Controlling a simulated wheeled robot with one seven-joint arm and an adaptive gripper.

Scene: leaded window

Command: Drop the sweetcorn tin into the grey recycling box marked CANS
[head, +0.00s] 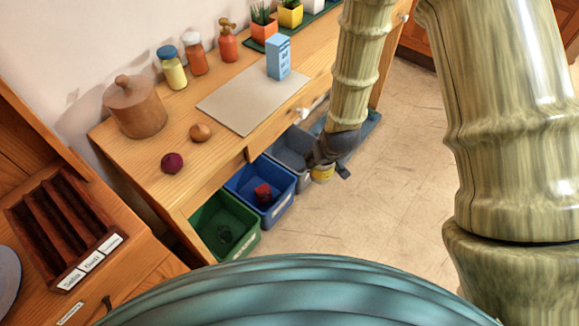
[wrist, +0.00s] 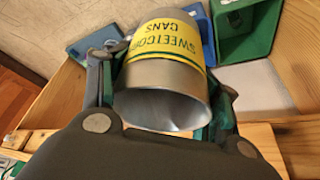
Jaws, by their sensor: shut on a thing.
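The sweetcorn tin is a metal can with a yellow label; in the head view the tin (head: 322,174) hangs below my gripper (head: 322,160). In the wrist view the tin (wrist: 165,85) sits between the fingers of my gripper (wrist: 160,75), tilted, one bare metal end towards the camera. Its label reads SWEETCORN and CANS, upside down. My gripper is shut on it. The grey box (head: 288,147) stands under the table edge, left of the tin in the head view. The tin appears outside its front right rim; its height relative to the rim is unclear. The box's marking is unreadable.
A blue box (head: 282,203) with a red item and a green box (head: 243,244) stand left of the grey one. The wooden table (head: 218,151) overhangs them, bearing a board (head: 225,108), a blue carton (head: 279,58) and jars. Tiled floor (head: 345,215) lies clear in front.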

